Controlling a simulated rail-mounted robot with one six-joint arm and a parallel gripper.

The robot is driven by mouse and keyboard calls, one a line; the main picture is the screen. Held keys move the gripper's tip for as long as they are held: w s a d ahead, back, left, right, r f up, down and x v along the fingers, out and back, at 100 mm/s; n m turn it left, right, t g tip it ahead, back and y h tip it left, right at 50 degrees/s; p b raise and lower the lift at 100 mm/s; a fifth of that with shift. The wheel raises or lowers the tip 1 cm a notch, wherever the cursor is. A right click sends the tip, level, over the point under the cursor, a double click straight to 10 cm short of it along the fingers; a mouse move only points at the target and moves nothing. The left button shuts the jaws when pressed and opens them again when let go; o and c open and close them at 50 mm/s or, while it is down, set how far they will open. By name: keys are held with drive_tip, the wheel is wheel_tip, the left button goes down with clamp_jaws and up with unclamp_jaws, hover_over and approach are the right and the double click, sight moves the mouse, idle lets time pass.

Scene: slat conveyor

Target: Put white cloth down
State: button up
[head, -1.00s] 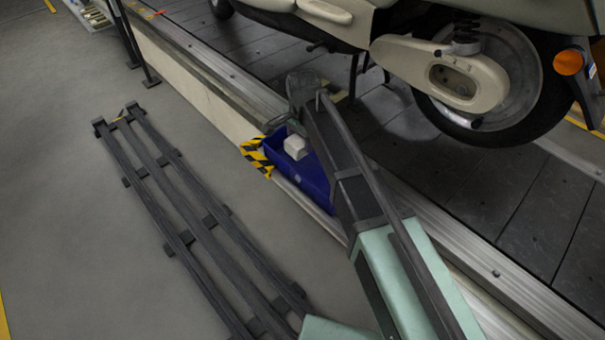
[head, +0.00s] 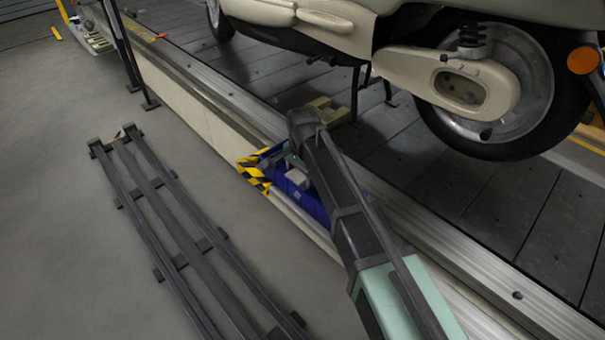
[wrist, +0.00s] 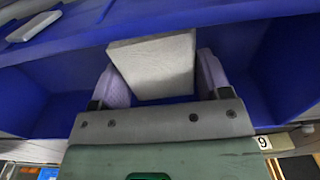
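The white cloth (wrist: 155,65), a pale block-like bundle, sits between the two pale purple fingers of my gripper (wrist: 160,78) in the wrist view. The fingers lie close against its two sides, and my gripper appears shut on it. In the head view the cloth (head: 298,179) is within the blue bin (head: 313,207), partly covered by my gripper (head: 296,164). The bin's blue walls also surround the fingers in the wrist view (wrist: 270,65). Whether the cloth touches the bin floor cannot be told.
Yellow-black striped marking (head: 254,171) is at the bin's left end. A conveyor rail (head: 450,252) runs beside the bin. A cream scooter (head: 450,85) stands on the slats behind. A dark slatted rack (head: 185,225) lies on open grey floor at left.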

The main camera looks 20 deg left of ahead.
drive_tip(key=shift+o, duration=0.9)
drive_tip(key=shift+r, duration=0.15)
wheel_tip(320, 180, up, 11)
drive_tip(key=p, duration=1)
drive_tip(key=shift+f+p, duration=0.2)
drive_tip(key=shift+p, duration=0.2)
drive_tip(key=s+d+n, duration=0.2)
drive_tip(key=s+d, duration=0.3)
drive_tip(key=d, duration=0.7)
drive_tip(key=s+d+n, duration=0.2)
drive_tip(key=s+d, duration=0.2)
drive_tip(key=d, duration=0.8)
drive_tip(key=s+d+n, duration=0.2)
drive_tip(key=s+d, duration=0.3)
drive_tip(key=d, duration=0.7)
wheel_tip(320, 180, up, 40)
drive_tip(key=p, duration=4)
drive_tip(key=shift+a+r, duration=0.25)
drive_tip(key=shift+a, duration=0.1)
